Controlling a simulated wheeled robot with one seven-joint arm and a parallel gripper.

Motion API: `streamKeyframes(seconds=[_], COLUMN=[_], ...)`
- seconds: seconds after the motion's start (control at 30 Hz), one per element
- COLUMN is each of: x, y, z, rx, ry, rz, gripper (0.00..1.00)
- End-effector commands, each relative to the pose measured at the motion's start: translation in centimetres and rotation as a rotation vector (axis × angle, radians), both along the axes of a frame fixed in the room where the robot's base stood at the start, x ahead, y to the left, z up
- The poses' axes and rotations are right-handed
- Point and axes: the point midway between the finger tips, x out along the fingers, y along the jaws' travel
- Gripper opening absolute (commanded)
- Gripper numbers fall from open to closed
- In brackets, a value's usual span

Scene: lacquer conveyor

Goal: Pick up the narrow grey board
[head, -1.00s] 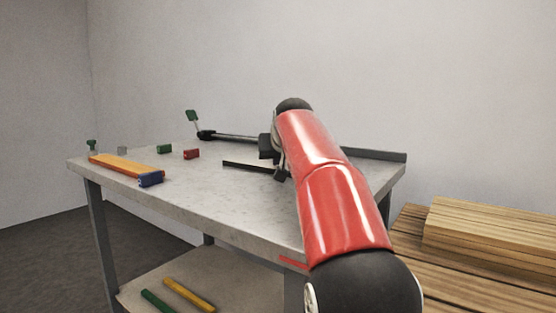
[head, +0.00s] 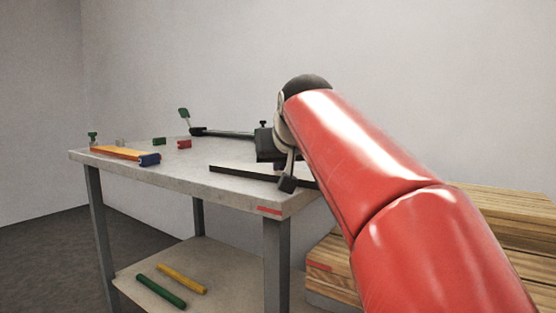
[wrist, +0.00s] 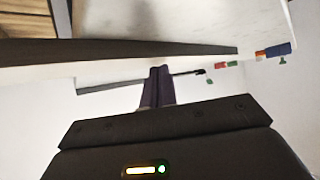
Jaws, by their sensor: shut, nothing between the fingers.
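A long, narrow dark grey board (head: 240,173) shows in the head view near the right part of the table top, partly hidden by my arm. In the wrist view the board (wrist: 120,50) crosses the upper picture from the left edge to right of centre. My gripper (wrist: 158,72) is shut, its fingertips just below the board's edge in that view. I cannot tell whether they touch it, or whether the board rests flat on the table. In the head view my arm hides most of the gripper.
The table (head: 190,176) holds an orange board (head: 120,152), a blue block (head: 149,159), a red block (head: 184,144) and a green block (head: 159,141) at left. Green and yellow bars (head: 183,279) lie on the lower shelf. Stacked wood (head: 500,215) stands at right.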

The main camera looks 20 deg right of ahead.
Motion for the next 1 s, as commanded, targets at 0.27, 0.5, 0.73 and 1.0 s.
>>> streamKeyframes(seconds=[0.27, 0.5, 0.73, 1.0], x=[-2.0, -2.0, -2.0, -2.1], y=[0.4, 0.4, 0.4, 0.5], z=[-1.0, -1.0, 0.7, 0.8], rx=[0.004, 0.004, 0.004, 0.003], ry=[0.023, 0.023, 0.022, 0.018], rz=[0.001, 0.001, 0.001, 0.001], gripper=[0.00, 0.00, 0.00, 0.00])
